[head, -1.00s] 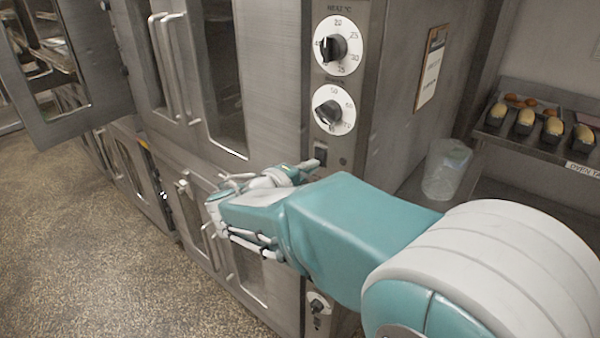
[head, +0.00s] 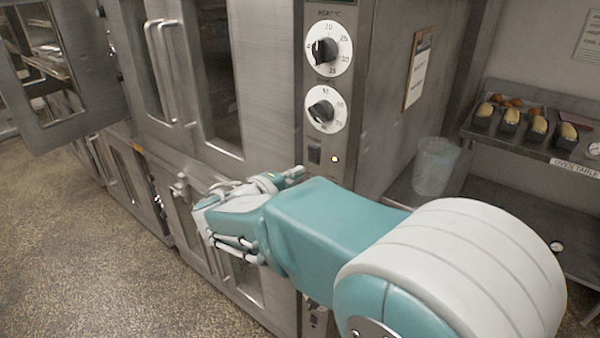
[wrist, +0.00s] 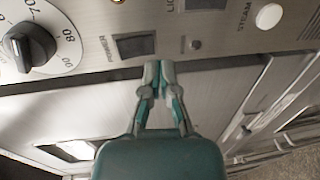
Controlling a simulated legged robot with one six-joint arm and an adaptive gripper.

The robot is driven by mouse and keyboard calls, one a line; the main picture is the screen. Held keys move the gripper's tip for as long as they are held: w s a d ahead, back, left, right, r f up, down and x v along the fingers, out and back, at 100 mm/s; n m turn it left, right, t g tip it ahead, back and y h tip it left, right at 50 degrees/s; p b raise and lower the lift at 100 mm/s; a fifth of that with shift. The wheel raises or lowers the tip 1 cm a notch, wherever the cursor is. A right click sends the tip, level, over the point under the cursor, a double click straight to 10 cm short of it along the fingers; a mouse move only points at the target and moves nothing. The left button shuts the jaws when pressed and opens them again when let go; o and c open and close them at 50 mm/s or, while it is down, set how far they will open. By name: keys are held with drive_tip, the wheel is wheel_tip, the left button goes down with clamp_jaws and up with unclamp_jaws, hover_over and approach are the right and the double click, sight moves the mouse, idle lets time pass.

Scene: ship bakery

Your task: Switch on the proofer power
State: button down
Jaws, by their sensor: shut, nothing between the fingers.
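The proofer's front panel (head: 345,100) has a dark rectangular power switch (head: 315,154) under two white dials. A small amber lamp (head: 334,159) beside the switch is lit. In the wrist view the switch (wrist: 135,46) sits by the label "POWER", and part of the amber lamp (wrist: 118,2) shows at the top edge. My gripper (wrist: 157,68) is shut and empty, its tips just off the switch's edge in that view. In the head view my gripper (head: 297,171) is left of and below the switch. I cannot tell whether it touches the panel.
The upper dial (head: 328,48) and lower dial (head: 327,105) are above the switch. A white button (wrist: 268,15) is by the label "STEAM". A clear bin (head: 434,166) and a rack with loaf tins (head: 508,125) stand right. An open door (head: 62,75) stands far left.

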drive_tip(key=s+a+f, duration=0.1)
drive_tip(key=s+a, duration=0.6)
drive_tip(key=s, duration=0.1)
drive_tip(key=s+d+f+m+g+y, duration=0.15)
drive_tip(key=s+d+g, duration=0.25)
drive_tip(key=d, duration=0.5)
drive_tip(key=s+d+f+m+g+y, duration=0.1)
drive_tip(key=s+d+m+g, duration=0.25)
drive_tip(key=d, duration=0.55)
drive_tip(key=s+d+f+m+y, duration=0.2)
drive_tip(key=s+d+m+y, duration=0.2)
drive_tip(key=s+y, duration=0.3)
drive_tip(key=shift+s+m+y, duration=0.35)
drive_tip(key=shift+s+m, duration=0.35)
drive_tip(key=shift+s, duration=1.4)
drive_tip(key=shift+f, duration=0.1)
